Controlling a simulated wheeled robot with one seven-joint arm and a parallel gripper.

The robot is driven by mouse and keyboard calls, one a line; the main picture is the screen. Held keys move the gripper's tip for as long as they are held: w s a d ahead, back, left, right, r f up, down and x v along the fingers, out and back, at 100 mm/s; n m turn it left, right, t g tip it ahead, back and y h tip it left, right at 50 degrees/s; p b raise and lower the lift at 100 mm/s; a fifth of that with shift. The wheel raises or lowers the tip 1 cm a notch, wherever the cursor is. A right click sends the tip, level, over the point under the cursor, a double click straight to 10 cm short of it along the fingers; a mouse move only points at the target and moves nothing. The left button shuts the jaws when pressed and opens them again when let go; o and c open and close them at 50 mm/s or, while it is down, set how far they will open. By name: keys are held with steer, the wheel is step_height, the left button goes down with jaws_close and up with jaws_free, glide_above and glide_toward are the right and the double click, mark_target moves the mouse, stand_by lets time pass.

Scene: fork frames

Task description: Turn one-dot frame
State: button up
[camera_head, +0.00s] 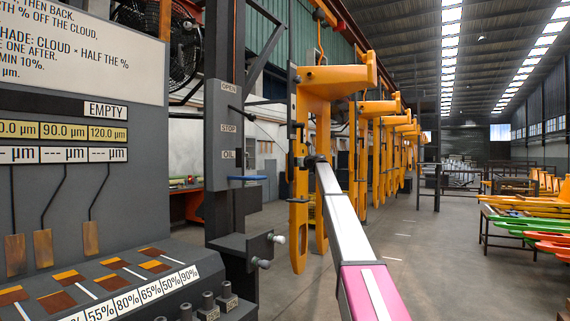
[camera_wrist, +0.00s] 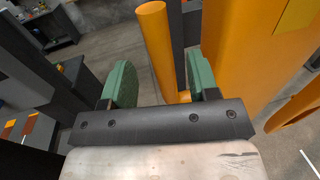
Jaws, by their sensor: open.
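A row of orange fork frames hangs along the middle of the head view. The nearest orange frame (camera_head: 328,80) has long prongs hanging down; no dot marks can be made out on it, so I cannot tell if it is the one-dot frame. My gripper (camera_wrist: 161,72) is open, its two green pads apart. In the wrist view an orange round bar (camera_wrist: 157,40) shows in the gap between the pads, with no clear contact. A wide orange plate (camera_wrist: 235,50) stands just right of the right pad. In the head view my arm reaches to the nearest frame, its gripper end small and dark.
A dark post (camera_head: 225,100) with OPEN, STOP and OIL labels stands left of the nearest frame. A grey panel (camera_head: 130,185) with gauges and percent labels fills the left. More orange frames (camera_head: 378,110) recede behind. Green and orange parts (camera_head: 525,228) lie at right; floor between is clear.

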steer(key=x, duration=0.6)
steer(key=shift+w+a, duration=0.2)
steer(key=shift+w, duration=0.05)
